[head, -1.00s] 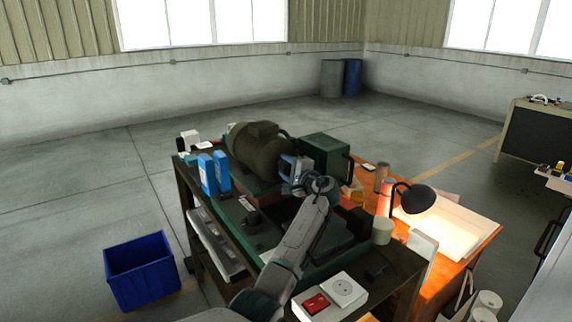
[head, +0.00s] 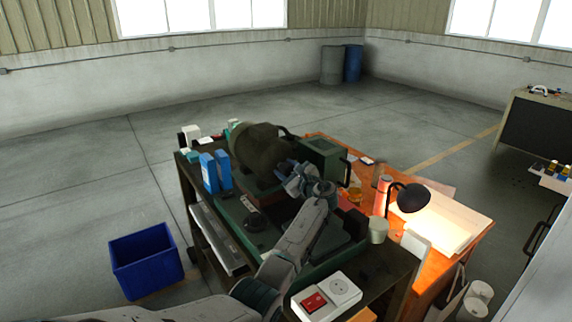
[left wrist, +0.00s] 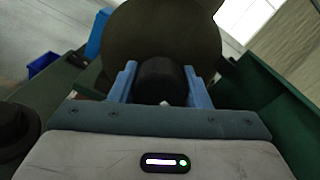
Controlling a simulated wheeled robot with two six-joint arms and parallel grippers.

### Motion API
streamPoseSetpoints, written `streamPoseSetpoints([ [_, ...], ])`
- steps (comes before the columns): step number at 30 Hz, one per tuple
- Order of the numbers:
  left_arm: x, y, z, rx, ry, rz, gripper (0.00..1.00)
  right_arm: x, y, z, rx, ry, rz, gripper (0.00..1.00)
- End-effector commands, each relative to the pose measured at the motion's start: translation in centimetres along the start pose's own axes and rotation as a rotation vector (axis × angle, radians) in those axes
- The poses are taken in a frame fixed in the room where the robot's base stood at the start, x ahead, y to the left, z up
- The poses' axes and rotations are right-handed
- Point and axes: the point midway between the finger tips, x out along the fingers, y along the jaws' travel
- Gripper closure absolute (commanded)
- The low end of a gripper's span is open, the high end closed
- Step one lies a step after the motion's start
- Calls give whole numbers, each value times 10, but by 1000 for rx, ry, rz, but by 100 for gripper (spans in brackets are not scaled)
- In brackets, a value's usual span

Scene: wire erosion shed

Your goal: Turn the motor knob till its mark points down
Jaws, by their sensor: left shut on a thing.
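The dark olive motor (head: 257,147) lies on the workbench in the head view, its round end toward my left gripper (head: 287,172). In the left wrist view the motor's end (left wrist: 160,35) fills the top middle. The black knob (left wrist: 158,78) stands out from it, between the two blue fingers of my left gripper (left wrist: 160,88). The gripper is shut on the knob, one finger at each side. A small pale spot, perhaps the mark, shows at the knob's lower edge, partly hidden by the gripper body. The right gripper is not in view.
A green box (head: 324,158) stands close to the right of the motor. Blue cartons (head: 208,173) stand to its left. A red-and-white switch panel (head: 327,298) is at the bench's near end. A lamp (head: 411,197) stands on the orange table (head: 480,240). A blue bin (head: 146,262) is on the floor.

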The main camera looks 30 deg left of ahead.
Motion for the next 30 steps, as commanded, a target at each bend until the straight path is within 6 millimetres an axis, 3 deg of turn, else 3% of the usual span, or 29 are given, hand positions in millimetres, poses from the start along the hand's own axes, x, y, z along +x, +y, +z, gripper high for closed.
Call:
streamPoseSetpoints([
  [10, -1, 1, -3, 333, 0, 4, 80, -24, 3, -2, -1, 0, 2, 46],
  [30, -2, 2, -6, 953, -14, 6, 80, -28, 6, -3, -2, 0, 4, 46],
])
